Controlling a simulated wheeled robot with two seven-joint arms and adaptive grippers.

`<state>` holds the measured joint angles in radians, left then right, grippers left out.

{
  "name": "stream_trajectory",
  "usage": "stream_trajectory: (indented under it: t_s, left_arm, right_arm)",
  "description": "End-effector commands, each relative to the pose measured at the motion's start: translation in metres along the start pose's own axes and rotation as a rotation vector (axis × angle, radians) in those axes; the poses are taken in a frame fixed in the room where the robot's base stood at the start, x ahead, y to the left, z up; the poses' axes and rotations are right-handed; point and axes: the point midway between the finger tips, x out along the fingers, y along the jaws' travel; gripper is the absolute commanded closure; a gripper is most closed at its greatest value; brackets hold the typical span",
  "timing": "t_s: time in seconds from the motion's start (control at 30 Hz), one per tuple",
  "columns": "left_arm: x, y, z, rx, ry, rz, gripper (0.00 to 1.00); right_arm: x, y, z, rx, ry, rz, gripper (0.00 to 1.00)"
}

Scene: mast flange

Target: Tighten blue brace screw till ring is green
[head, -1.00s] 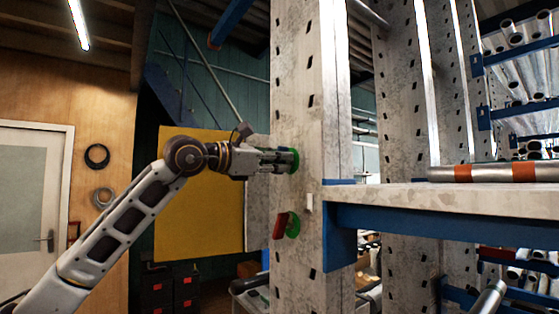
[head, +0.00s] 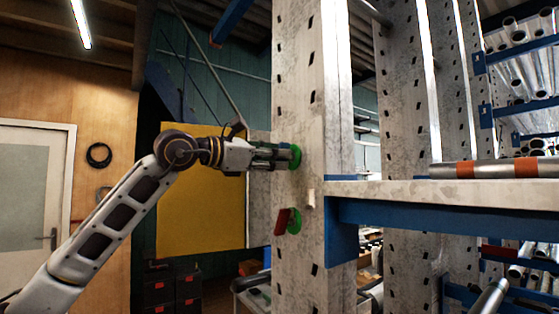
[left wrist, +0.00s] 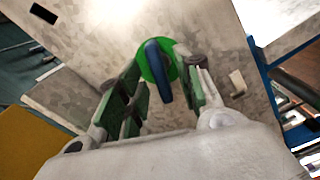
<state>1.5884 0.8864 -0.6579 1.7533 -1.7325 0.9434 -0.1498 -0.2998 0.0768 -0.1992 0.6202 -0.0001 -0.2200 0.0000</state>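The blue brace screw shows in the left wrist view as a blue wing-shaped head (left wrist: 157,68) in front of a green ring (left wrist: 151,54) on the grey upright. The ring is green all round where I see it. My left gripper (left wrist: 162,82) has its fingers spread on either side of the blue head, with a gap to each. In the head view my left gripper (head: 292,157) points at the upright from the left, and its fingers hide the blue head. A green ring edge (head: 296,157) shows at its tips. My right gripper is in neither view.
Below sits a red-handled screw (head: 282,222) with its own green ring (head: 295,221). A small pale peg (head: 311,199) sticks out beside it. A blue-edged shelf beam (head: 430,218) runs right from the upright (head: 300,100). A yellow panel (head: 200,200) stands behind my arm.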

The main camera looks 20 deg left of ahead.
Motion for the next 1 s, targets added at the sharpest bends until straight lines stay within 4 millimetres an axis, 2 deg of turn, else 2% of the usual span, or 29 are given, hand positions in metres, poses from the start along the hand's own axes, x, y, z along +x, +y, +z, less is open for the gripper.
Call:
stream_trajectory:
  t_s: [0.4,1.0]
  left_arm:
    - [-0.028,-0.001,-0.001,0.001,0.001,0.0,0.65]
    - [-0.029,0.0,0.0,0.0,0.001,0.0,0.65]
  right_arm:
    - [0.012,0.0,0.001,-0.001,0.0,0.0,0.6]
    - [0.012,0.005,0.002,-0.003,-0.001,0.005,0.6]
